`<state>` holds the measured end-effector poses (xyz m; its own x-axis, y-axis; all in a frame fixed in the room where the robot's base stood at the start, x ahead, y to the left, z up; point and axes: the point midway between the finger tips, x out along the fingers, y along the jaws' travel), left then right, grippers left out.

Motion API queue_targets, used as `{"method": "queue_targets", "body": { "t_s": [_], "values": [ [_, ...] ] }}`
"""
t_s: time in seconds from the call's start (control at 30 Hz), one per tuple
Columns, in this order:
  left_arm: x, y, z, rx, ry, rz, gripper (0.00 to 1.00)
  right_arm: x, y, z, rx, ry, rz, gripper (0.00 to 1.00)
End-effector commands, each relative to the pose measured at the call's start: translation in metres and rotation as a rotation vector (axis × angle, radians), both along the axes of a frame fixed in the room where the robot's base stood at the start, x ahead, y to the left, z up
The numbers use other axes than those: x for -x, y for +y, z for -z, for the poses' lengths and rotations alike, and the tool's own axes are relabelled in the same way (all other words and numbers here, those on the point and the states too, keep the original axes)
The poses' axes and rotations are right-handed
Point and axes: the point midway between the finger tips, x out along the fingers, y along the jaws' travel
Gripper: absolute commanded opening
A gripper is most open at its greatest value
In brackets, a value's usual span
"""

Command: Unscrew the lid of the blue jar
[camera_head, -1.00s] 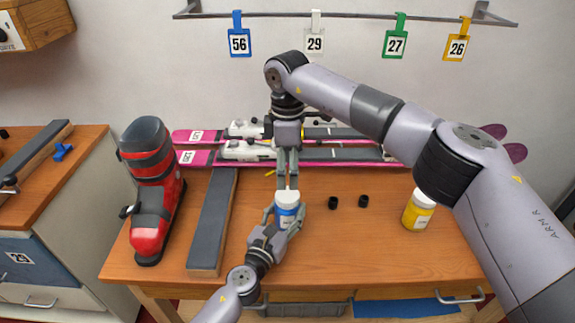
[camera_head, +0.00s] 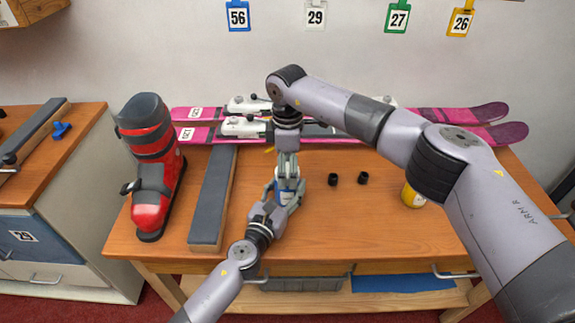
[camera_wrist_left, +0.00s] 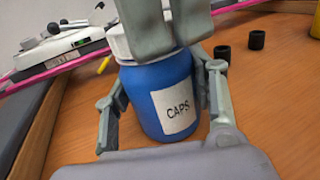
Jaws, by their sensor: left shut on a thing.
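The blue jar (camera_head: 285,197) stands on the wooden bench, mostly covered by my grippers in the head view. In the left wrist view the jar (camera_wrist_left: 160,85) is upright, with a label reading CAPS and a white lid (camera_wrist_left: 119,44) on top. My left gripper (camera_head: 284,193) is shut on the jar's body, one finger on each side. My right gripper (camera_head: 287,172) points straight down from above. Its fingers (camera_wrist_left: 172,40) overlap the lid and upper jar in the left wrist view. Whether they are closed on the lid is not clear.
Two black caps (camera_head: 347,179) lie right of the jar. A yellow jar (camera_head: 411,197) stands farther right, partly behind my right arm. A grey-topped bar (camera_head: 213,195) and red ski boot (camera_head: 152,170) are to the left. Pink skis (camera_head: 195,135) lie behind. The front right bench is clear.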

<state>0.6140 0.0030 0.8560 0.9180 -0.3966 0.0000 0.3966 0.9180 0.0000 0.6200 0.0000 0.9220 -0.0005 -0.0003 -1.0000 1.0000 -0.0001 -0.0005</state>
Motion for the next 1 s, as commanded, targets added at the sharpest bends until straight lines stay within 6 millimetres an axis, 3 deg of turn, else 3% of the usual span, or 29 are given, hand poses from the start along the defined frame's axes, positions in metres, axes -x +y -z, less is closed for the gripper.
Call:
{"method": "queue_targets", "body": {
  "t_s": [0.7,0.87,1.0],
  "values": [
    [0.0001,0.0000,0.0004,0.000,0.001,0.000,0.00,-0.0002,0.0001,-0.0005,0.000,-0.001,0.000,0.17],
    [0.0001,0.0000,0.0003,0.000,0.000,0.000,0.00,-0.0004,0.0000,-0.0007,0.000,-0.001,-0.055,0.17],
    [0.0001,-0.0001,0.0003,0.000,0.000,0.000,0.00,-0.0006,-0.0001,-0.0011,0.001,-0.002,-0.265,0.17]
  ]
}}
